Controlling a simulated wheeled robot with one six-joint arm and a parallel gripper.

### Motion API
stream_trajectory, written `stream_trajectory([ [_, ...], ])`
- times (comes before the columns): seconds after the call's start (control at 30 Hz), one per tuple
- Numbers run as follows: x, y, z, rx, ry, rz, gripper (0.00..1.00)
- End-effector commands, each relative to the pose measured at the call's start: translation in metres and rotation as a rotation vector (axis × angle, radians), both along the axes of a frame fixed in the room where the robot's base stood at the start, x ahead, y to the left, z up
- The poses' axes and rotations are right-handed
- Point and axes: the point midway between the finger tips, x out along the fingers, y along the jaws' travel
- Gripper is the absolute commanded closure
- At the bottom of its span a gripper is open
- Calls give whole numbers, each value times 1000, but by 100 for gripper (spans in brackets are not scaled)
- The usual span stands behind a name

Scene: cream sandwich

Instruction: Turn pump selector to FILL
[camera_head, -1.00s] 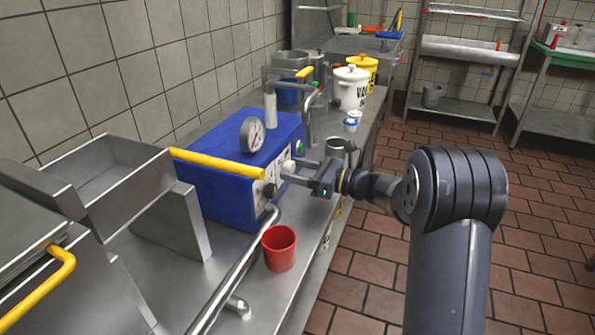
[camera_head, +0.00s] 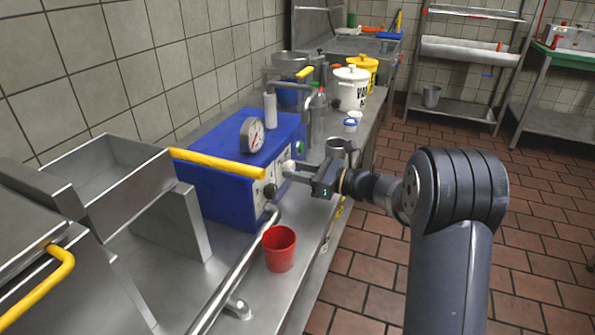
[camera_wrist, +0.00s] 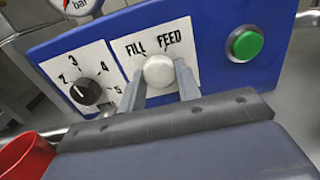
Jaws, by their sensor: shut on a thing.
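The pump selector is a pale round knob (camera_wrist: 158,71) on a white plate marked FILL and FEED, on the front of the blue pump box (camera_head: 215,190). My gripper (camera_wrist: 160,78) is shut on the knob, with one finger on its left and one on its right. In the head view my gripper (camera_head: 290,170) reaches the box's front from the right. FILL is at the upper left of the knob and FEED at the upper right. I cannot tell which label the knob points to.
A black numbered dial (camera_wrist: 85,91) is left of the selector and a green button (camera_wrist: 244,43) is right of it. A red cup (camera_head: 279,249) stands on the counter below. White tubs (camera_head: 350,90) stand farther back.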

Motion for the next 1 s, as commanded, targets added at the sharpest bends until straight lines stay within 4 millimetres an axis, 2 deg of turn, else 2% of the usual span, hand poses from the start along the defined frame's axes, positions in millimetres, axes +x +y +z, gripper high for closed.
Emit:
stream_trajectory([
  [0.27,0,0,-3,-52,-142,-1,91],
  [1.0,1,-1,-5,-287,-790,0,91],
])
